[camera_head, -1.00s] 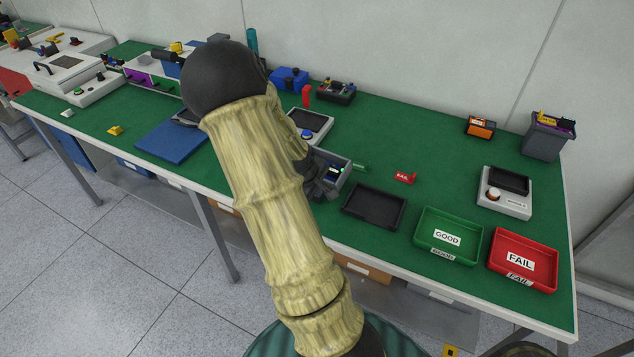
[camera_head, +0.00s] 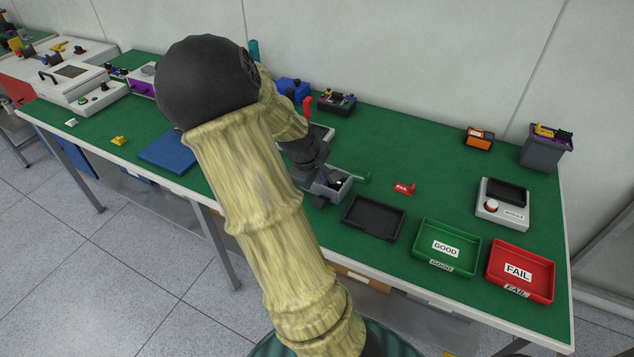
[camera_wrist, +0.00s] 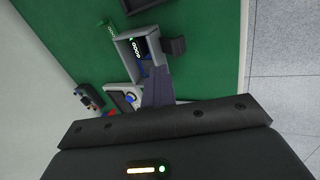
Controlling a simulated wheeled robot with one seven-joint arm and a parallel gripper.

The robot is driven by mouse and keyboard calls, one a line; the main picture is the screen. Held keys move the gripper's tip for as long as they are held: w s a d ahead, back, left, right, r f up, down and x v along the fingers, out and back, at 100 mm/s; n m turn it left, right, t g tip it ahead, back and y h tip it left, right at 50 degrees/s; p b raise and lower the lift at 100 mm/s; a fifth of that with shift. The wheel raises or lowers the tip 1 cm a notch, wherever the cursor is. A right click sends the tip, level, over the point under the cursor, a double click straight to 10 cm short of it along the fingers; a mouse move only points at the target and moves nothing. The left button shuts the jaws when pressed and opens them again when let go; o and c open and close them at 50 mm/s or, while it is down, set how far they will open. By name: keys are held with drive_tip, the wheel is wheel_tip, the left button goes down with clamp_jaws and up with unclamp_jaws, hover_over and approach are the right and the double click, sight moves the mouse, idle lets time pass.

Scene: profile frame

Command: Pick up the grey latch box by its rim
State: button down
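The grey latch box (camera_head: 343,189) stands on the green bench top, left of the black tray, its open top facing up. It also shows in the wrist view (camera_wrist: 123,57), with a dark item carrying white lettering (camera_wrist: 137,47) inside. A dark block (camera_wrist: 173,46) sits against its outer wall on the bench-edge side; I cannot tell whether it belongs to the box. My gripper (camera_wrist: 157,85) is at the box's near rim in the wrist view, its grey finger part overlapping that rim. Contact and the finger gap are unclear. In the head view my arm hides part of the box.
A black tray (camera_head: 373,219), green GOOD tray (camera_head: 446,246) and red FAIL tray (camera_head: 521,270) stand to the right. A green tag (camera_wrist: 107,28) and a red FAIL tag (camera_head: 404,188) stand behind. A device with a blue button (camera_wrist: 129,98) is close by.

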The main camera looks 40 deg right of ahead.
drive_tip(key=c, duration=2.2)
unclamp_jaws()
drive_tip(key=shift+c, duration=2.2)
unclamp_jaws()
drive_tip(key=shift+r, duration=0.1)
drive_tip(key=p+v, duration=0.5)
drive_tip(key=v, duration=1.2)
drive_tip(key=shift+r, duration=0.1)
